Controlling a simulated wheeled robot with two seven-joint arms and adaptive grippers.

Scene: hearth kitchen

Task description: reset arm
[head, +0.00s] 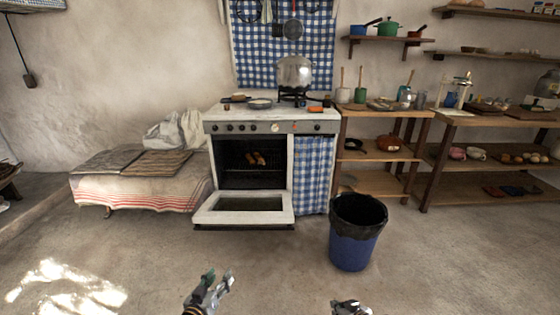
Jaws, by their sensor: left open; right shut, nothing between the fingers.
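My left gripper (210,286) shows at the bottom of the head view, left of centre. It is open and empty, above the bare floor in front of the stove. My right gripper (350,305) shows at the bottom edge, right of centre, partly cut off by the frame. It is shut with nothing in it. Neither gripper touches anything.
A low cloth-covered bench (135,193) is at left, wooden shelves (440,160) at right. The front floor is clear.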

